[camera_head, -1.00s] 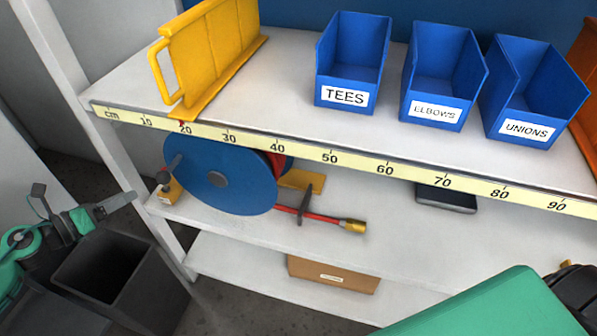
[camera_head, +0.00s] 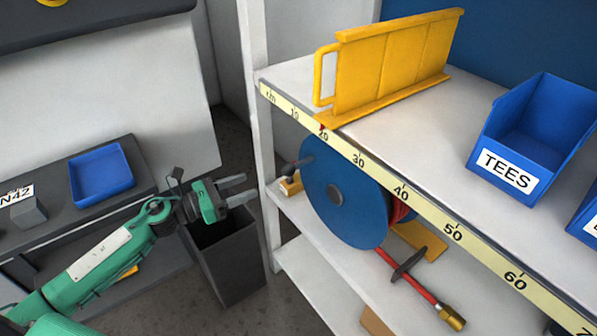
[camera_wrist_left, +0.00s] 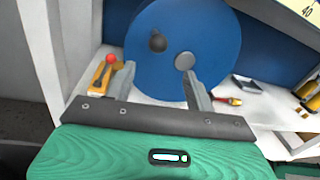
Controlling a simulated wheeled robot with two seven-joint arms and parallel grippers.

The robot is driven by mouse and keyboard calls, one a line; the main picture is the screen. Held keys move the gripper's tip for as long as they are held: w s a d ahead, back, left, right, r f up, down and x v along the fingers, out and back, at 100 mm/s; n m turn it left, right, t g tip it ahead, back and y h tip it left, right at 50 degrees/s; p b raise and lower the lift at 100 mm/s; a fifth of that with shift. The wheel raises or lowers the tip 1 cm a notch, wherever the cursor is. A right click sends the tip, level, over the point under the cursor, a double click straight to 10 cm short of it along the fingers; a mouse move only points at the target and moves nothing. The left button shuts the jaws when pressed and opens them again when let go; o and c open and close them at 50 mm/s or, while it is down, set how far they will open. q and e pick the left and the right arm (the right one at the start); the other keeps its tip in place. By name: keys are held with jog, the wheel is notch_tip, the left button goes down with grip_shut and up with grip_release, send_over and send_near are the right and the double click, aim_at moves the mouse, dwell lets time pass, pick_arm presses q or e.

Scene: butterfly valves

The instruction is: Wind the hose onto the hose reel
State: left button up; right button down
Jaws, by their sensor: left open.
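The hose reel (camera_head: 330,212) has a blue disc and stands on the middle shelf. It fills the upper middle of the left wrist view (camera_wrist_left: 205,30). Its crank has a dark knob (camera_wrist_left: 157,41), which shows left of the hub. Red hose (camera_head: 420,287) runs out from the reel's right side past a dark upright piece (camera_head: 409,263) to a brass end (camera_head: 452,317). My left gripper (camera_head: 250,188) is open and empty, left of the reel and apart from it. In the left wrist view its fingers (camera_wrist_left: 156,80) point toward the disc. My right gripper is out of view.
A white shelf post (camera_head: 258,130) stands between my left gripper and the reel. A dark bin (camera_head: 232,265) is below the gripper. A small yellow block (camera_head: 290,186) with a red ball (camera_wrist_left: 111,58) sits beside the reel. The upper shelf edge with its ruler (camera_head: 380,180) overhangs the reel.

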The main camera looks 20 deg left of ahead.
aim_at(282, 171)
pick_arm(q)
jog(key=p+x, duration=0.3)
jog(key=x, duration=0.8)
jog(key=shift+w+d+p, duration=0.15)
jog(key=shift+w+p, duration=0.2)
jog(key=shift+x, duration=0.85)
jog(key=shift+f, duration=0.1)
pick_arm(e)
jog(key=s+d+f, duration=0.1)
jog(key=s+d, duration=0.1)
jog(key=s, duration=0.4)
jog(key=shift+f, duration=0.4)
pick_arm(q)
grip_shut()
